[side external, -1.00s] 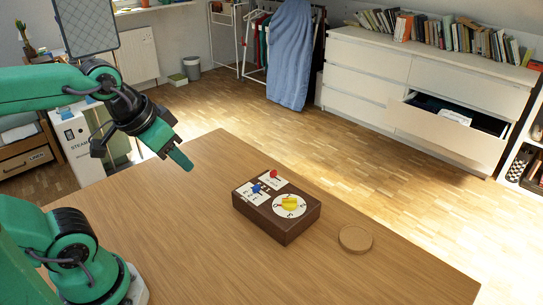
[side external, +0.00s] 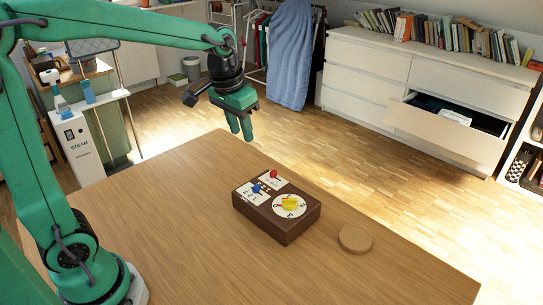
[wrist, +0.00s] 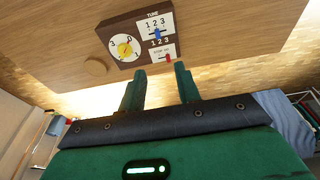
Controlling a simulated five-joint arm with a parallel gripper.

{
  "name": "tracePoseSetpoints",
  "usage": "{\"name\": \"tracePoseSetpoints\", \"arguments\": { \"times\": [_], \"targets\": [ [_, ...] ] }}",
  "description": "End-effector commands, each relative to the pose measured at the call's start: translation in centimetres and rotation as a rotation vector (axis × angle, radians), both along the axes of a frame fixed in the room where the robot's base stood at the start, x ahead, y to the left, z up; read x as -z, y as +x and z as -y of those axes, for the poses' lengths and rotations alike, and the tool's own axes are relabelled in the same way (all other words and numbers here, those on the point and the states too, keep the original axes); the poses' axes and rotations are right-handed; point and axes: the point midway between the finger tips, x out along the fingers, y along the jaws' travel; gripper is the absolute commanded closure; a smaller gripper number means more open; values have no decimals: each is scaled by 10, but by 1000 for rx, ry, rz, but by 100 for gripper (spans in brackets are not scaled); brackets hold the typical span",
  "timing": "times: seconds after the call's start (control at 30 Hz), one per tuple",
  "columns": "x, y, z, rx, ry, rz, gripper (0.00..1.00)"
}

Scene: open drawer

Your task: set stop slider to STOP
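A dark brown control box (side external: 268,221) stands on the wooden table. Its small white panel carries a red slider knob (side external: 273,174), which also shows in the wrist view (wrist: 167,57), nearer the right end of that panel there. The panel's lettering is too small to read surely. A blue slider knob (side external: 256,188) and a yellow dial knob (side external: 289,203) sit beside it. My gripper (side external: 242,138) is in the air behind and above the box, fingers pointing down, apart from it. In the wrist view its fingers (wrist: 160,80) are spread, with nothing between them.
A round cork coaster (side external: 355,239) lies right of the box. The table's left part (side external: 150,220) is clear. Beyond the table are a white dresser (side external: 365,78) with one open drawer (side external: 450,125) and a clothes rack.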

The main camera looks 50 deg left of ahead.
Motion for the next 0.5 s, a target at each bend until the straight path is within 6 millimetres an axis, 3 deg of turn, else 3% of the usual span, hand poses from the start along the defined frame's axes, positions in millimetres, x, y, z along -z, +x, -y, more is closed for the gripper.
{"name": "tracePoseSetpoints", "arguments": {
  "times": [0.5],
  "targets": [
    [68, 89, -7, -7, -3, -156, 67]
  ]
}}
